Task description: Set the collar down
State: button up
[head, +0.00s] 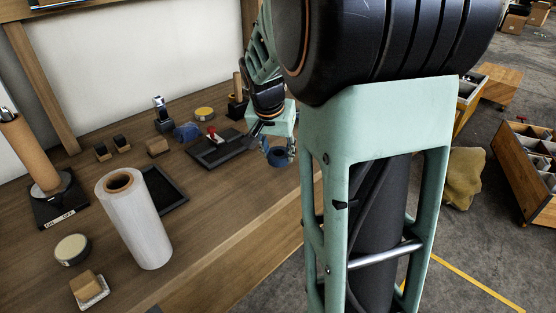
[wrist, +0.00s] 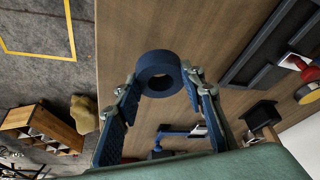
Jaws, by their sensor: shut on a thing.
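The collar, a dark blue ring with a round hole (wrist: 158,72), sits between the two fingertips of my gripper (wrist: 160,82) in the wrist view. My arm hides part of the bench on the right.
A black tray (head: 217,148) with a red-handled stamp (head: 212,133) lies left of my gripper. A white roll (head: 135,220) stands at the front left, beside a flat black tray (head: 163,189). A blue item (head: 186,132) sits farther back. Bare wood lies around the front middle.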

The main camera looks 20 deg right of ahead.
aim_at(279, 168)
jog(key=shift+f+b, duration=0.8)
jog(key=shift+f, duration=0.7)
jog(key=shift+f, duration=0.15)
jog(key=o, duration=1.1)
jog(key=shift+o, duration=0.2)
jog(key=shift+r, duration=0.35)
jog(key=p+v, duration=0.3)
jog(key=v, duration=0.8)
jog(key=shift+r, duration=0.35)
